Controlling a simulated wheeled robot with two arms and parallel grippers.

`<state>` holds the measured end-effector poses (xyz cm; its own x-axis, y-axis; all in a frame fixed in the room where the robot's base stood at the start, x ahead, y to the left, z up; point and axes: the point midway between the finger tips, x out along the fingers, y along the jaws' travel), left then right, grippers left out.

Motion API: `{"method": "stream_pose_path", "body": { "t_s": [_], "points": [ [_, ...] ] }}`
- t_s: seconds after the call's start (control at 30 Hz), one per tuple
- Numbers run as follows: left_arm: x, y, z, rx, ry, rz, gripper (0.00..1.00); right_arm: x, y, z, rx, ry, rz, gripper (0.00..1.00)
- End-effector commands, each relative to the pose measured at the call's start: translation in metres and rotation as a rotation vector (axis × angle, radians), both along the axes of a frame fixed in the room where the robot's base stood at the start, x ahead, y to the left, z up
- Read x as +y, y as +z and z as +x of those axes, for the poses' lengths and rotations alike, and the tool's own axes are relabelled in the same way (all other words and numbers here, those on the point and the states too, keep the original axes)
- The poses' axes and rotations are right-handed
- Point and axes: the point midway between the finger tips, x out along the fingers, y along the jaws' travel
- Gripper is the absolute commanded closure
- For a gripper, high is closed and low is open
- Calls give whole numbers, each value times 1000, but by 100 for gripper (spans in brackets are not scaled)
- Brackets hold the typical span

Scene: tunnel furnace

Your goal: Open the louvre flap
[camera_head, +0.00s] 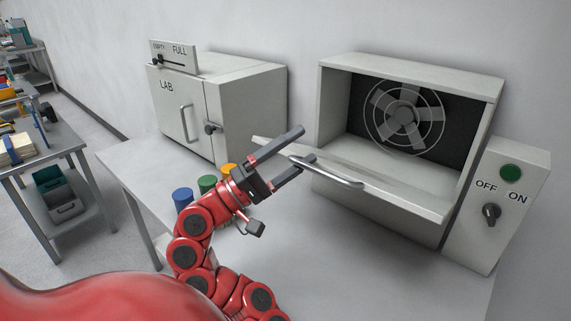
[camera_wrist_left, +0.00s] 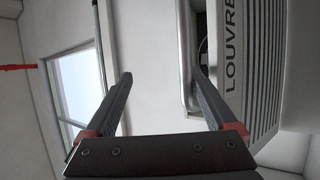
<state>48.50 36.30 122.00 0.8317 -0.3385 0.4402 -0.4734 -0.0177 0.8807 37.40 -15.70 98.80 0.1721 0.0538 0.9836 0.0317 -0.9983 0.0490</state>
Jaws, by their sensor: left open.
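The louvre flap (camera_head: 390,182) is a pale panel at the front of the fan box. It is tilted down and outward, leaving the box front open with the fan showing. Its curved metal handle (camera_head: 335,176) is at the front edge. In the left wrist view the flap (camera_wrist_left: 268,75) bears the word LOUVRE, and the handle (camera_wrist_left: 185,50) runs beside the right-hand finger. My left gripper (camera_head: 307,144) is open at the handle's left end, one finger overlapping it in view. Whether they touch, I cannot tell. My right gripper is not in view.
A fan (camera_head: 403,116) sits inside the box. An OFF/ON switch panel (camera_head: 497,205) stands at right. A LAB cabinet (camera_head: 240,105) stands behind at left. Blue, green and orange cylinders (camera_head: 207,184) are close to my left arm. A side table (camera_head: 40,145) is at far left.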

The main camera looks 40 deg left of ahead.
Motion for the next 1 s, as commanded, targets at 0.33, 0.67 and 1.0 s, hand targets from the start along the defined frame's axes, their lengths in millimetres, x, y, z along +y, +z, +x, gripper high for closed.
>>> {"method": "stream_pose_path", "body": {
  "t_s": [0.33, 0.67, 1.0],
  "points": [
    [10, -2, -27, -27, 8, 1, 53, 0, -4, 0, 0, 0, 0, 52],
    [13, -8, -28, -23, 11, -1, 53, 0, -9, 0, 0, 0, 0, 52],
    [21, -30, -43, -14, 8, 0, 53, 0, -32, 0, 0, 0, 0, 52]
  ]
}}
